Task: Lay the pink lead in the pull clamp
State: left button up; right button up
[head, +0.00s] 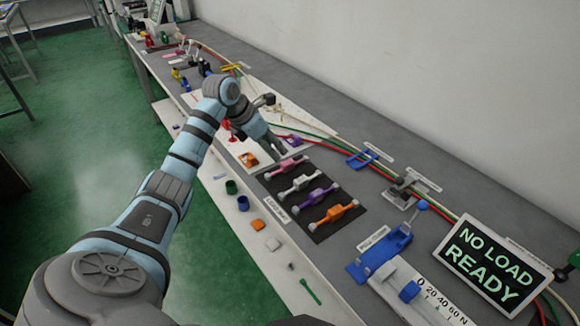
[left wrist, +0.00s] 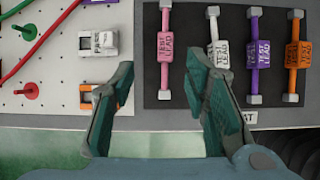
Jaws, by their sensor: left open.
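The pink lead (head: 286,167) lies flat on the black mat (head: 318,234), at the end of a row of leads. It also shows in the left wrist view (left wrist: 165,46). My left gripper (head: 275,157) is open and empty, beside the pink lead's end in the head view. In the left wrist view its fingers (left wrist: 162,72) are spread, with the pink lead beyond and between their tips. The blue clamp fixture (head: 385,253) with a lever stands empty at the lower right, behind a white newton scale (head: 433,308). My right gripper is not in view.
White, purple (head: 318,195) and orange (head: 335,213) leads lie beside the pink one. A white pegboard (left wrist: 50,60) adjoins the mat. A "NO LOAD READY" sign (head: 493,265) stands at the right. Red and green cables run along the wall. Small parts line the front strip.

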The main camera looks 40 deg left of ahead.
aim_at(287, 162)
pick_arm(q)
jog(key=x, duration=0.2)
jog(key=b+x, duration=0.1)
jog(key=x, duration=0.5)
jog(key=shift+d+f, duration=0.1)
jog(key=shift+d, duration=0.3)
grip_shut()
